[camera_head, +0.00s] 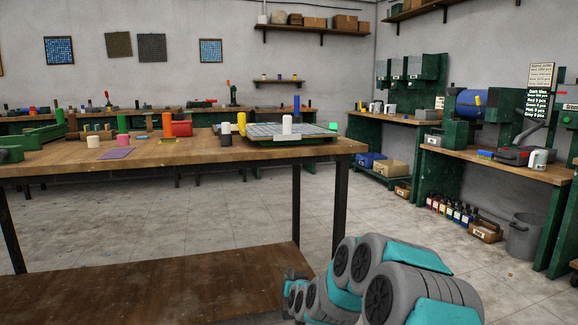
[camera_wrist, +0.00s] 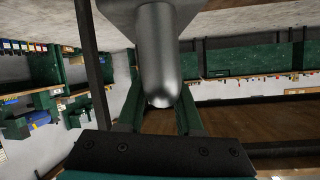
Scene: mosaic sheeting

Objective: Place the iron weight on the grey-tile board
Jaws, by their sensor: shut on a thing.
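My gripper (camera_wrist: 160,100) shows in the wrist view with its two green fingers shut on a smooth grey metal piece, which looks like the iron weight (camera_wrist: 158,55). It has a rounded cylindrical part and a wider block at the top edge of the view. In the head view my arm is low at the lower right, in front of the table; the weight cannot be made out there. A board with pale grey-blue tiles (camera_head: 262,131) lies flat on a green base at the right end of the wooden table. A white cylinder, a blue one and a yellow one stand on or beside it.
The wooden table (camera_head: 200,152) carries a purple sheet (camera_head: 117,153), a cream cylinder (camera_head: 94,141), an orange cylinder (camera_head: 167,125) and green tools further left. A lower wooden shelf (camera_head: 150,290) lies below. Open floor extends right toward green workbenches (camera_head: 490,160).

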